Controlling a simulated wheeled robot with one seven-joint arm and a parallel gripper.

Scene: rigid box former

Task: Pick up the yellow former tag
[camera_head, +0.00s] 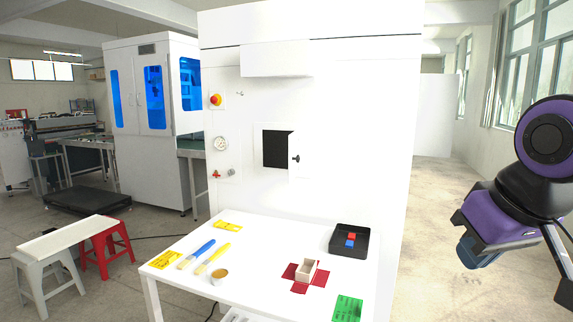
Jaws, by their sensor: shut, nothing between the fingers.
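Two flat yellow pieces lie on the white table. One yellow tag (228,226) is at the back left of the tabletop, and a larger yellow card (165,259) with dark print is at the left edge. I cannot tell from the print which is the former tag. My gripper (474,254) is at the right of the view, in the air beyond the table's right side, far from both yellow pieces. It is shut and empty.
The white table (255,255) also holds a blue-handled brush (198,253), a yellow-handled brush (213,258), a small round pot (219,275), a box on a red blank (306,272), a black tray (349,254) with small blocks, and a green card (347,308). A white machine (350,130) stands behind.

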